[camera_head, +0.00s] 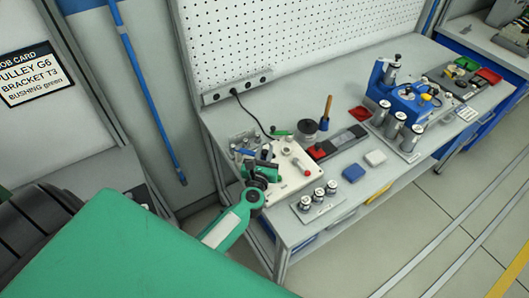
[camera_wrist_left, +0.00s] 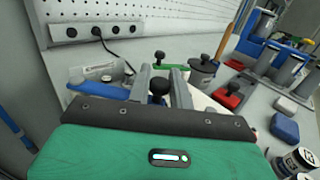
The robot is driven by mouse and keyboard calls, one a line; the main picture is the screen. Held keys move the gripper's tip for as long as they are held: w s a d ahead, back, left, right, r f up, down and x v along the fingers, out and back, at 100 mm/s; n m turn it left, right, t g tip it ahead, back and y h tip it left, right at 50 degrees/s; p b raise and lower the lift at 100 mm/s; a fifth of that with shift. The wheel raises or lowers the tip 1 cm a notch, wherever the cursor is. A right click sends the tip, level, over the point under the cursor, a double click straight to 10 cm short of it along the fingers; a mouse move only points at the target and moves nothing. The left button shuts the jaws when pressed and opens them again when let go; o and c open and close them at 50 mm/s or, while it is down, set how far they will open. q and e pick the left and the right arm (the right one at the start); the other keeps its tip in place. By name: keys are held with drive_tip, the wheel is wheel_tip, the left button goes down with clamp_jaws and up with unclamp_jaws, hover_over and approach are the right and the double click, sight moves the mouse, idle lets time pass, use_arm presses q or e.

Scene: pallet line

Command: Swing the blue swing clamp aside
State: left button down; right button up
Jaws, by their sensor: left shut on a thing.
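The blue swing clamp (camera_head: 243,151) is on the pale fixture plate (camera_head: 293,184) at the left end of the workbench. In the left wrist view its blue arm (camera_wrist_left: 98,90) runs from the left toward my fingers. My left gripper (camera_head: 267,157) is over the plate, and in the left wrist view its two grey fingers (camera_wrist_left: 160,84) are shut on a black knob (camera_wrist_left: 158,88), which looks like the blue clamp's knob. The gripper hides part of the clamp. My right gripper is not in view.
A green clamp (camera_head: 281,132) with a black knob lies just behind the fingers. A dark round pot (camera_head: 307,129), a red block (camera_head: 317,152) and several metal cylinders (camera_head: 319,194) stand nearby. A pegboard wall with a socket strip (camera_head: 237,88) closes the back.

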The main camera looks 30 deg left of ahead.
use_arm(q)
drive_tip(key=shift+w+f+n+g+y+b, duration=0.1)
drive_tip(key=shift+w+n+g+y+b, duration=0.3)
drive_tip(key=shift+w+n+y, duration=0.45)
drive_tip(key=shift+w+a+n+g+y+b, duration=0.2)
drive_tip(key=shift+n+y+b, duration=0.15)
drive_tip(key=shift+y, duration=0.2)
drive_tip(key=shift+w+a+n+g+y+b, duration=0.1)
drive_tip(key=shift+n+g+y+b, duration=0.1)
drive_tip(key=shift+y+b, duration=0.25)
drive_tip(key=shift+w+a+f+n+g+y+b, duration=0.15)
drive_tip(key=shift+w+n+g+y+b, duration=0.35)
drive_tip(key=shift+y+b, duration=0.35)
drive_tip(key=shift+w+a+r+n+g+y, duration=0.15)
drive_tip(key=shift+r+n+g+y, duration=0.05)
drive_tip(key=shift+n+g+y, duration=0.1)
drive_tip(key=c, duration=1.3)
unclamp_jaws()
drive_tip(key=shift+c, duration=0.2)
